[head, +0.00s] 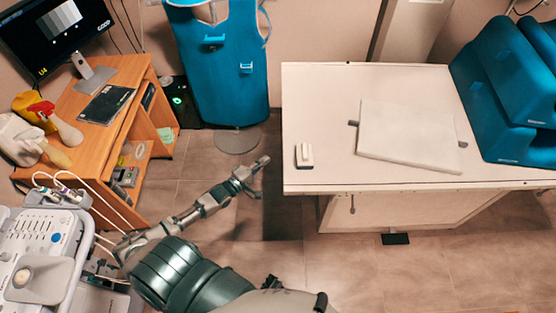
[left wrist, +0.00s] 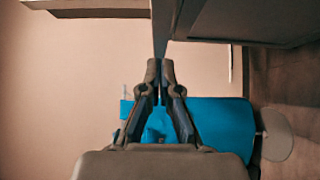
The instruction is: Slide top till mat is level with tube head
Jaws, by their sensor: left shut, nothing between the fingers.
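The white table top (head: 330,90) lies level on its base (head: 400,208) at the right of the head view. A pale mat (head: 410,130) lies on it, slightly turned, with a dark tab at each side. The tube head cannot be made out; only a pale column (head: 410,30) rises behind the table. My left gripper (head: 261,164) is shut and empty, in the air a little left of the table's left edge. In the left wrist view its fingertips (left wrist: 160,64) meet beside a thin table-like edge; contact cannot be told. My right gripper is not seen.
A small white device (head: 304,155) lies near the table's front left corner. Blue cushions (head: 500,85) fill its right end. A blue apron stand (head: 220,65) is behind my left gripper. A wooden desk (head: 120,95) and an ultrasound console (head: 35,255) stand left.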

